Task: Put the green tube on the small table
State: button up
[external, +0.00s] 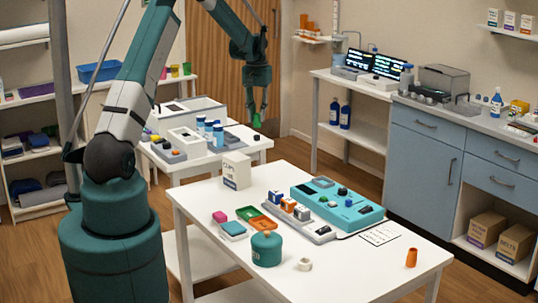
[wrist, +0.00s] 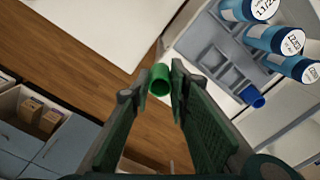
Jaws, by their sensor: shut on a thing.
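In the wrist view the tube appears over the wooden floor, in the gap between two white tabletops. I cannot tell its exact height.

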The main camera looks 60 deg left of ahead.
jog(key=s+a+n, duration=0.1)
jog(key=s+a, duration=0.2)
jog(key=a, duration=0.4)
jog(key=s+a+p, duration=0.1)
jog(key=s+a, duration=0.3)
jog(key=a, duration=0.4)
jog(key=shift+a+n, duration=0.15)
jog(key=shift+n, duration=0.25)
jog(key=shift+f, duration=0.2)
jog(key=shift+f, duration=3.25)
jog(key=shift+f+b, duration=0.3)
jog(key=shift+b, duration=0.15)
jog(key=o, duration=0.4)
jog(key=shift+c, duration=0.2)
jog(key=o, duration=0.5)
jog(key=shift+r, duration=0.15)
notch_tip(320, 180, up, 12)
jog(key=shift+f, duration=0.15)
